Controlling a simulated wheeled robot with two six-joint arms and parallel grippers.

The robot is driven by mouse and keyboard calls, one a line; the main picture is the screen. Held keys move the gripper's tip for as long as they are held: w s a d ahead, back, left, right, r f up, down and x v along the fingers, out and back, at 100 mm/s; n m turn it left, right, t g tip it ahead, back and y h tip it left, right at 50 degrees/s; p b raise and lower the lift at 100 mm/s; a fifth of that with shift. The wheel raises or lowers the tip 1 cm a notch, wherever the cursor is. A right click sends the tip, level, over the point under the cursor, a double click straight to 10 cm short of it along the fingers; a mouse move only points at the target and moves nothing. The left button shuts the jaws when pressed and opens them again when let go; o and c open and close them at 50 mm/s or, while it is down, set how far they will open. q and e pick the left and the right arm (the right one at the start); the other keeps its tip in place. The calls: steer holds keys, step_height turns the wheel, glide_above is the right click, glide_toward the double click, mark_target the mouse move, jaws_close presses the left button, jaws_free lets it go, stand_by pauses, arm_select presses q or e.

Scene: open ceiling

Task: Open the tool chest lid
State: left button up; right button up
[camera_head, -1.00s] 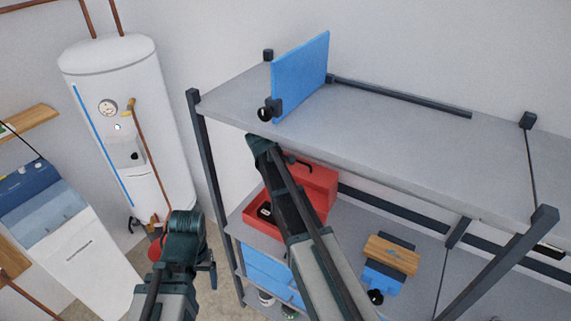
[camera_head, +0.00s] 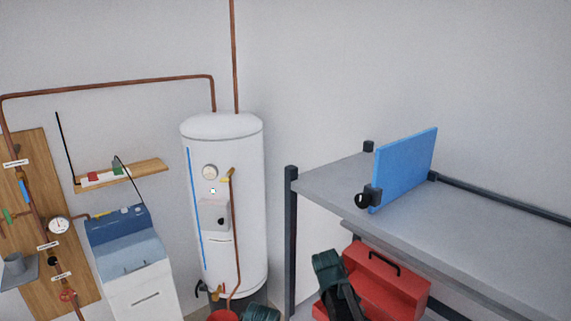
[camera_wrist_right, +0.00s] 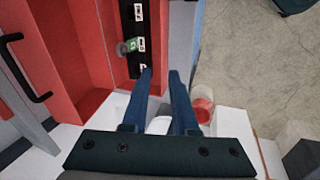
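The red tool chest (camera_head: 418,296) stands on the level under the grey top shelf. Its red lid with a black handle appears raised, and part of the chest is cut off by the lower picture edge. In the right wrist view the lid (camera_wrist_right: 58,50) is at the left, beside the open interior with a labelled black strip (camera_wrist_right: 139,30) and a small green item. My right gripper (camera_wrist_right: 161,72) has its two fingers apart with nothing between them, near the chest's side wall. Only the top of my left gripper's dark green housing (camera_head: 262,313) shows; its fingers are hidden.
The grey top shelf (camera_head: 480,230) overhangs the chest and carries an upright blue panel (camera_head: 405,170). A dark post (camera_head: 291,240) stands left of the chest. A white water heater (camera_head: 222,215) and a white cabinet (camera_head: 145,290) stand further left.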

steer(key=s+a+f+m+g+y+b, duration=0.1)
steer(key=s+a+f+b, duration=0.4)
steer(key=s, duration=0.5)
steer(key=s+a+f+m+g+b, duration=0.1)
steer(key=s+a+f+b, duration=0.4)
steer(key=s+f, duration=0.4)
steer(key=shift+s+a+f+m+g+y+b, duration=0.35)
steer(key=shift+s+a, duration=0.5)
steer(key=shift+s, duration=0.35)
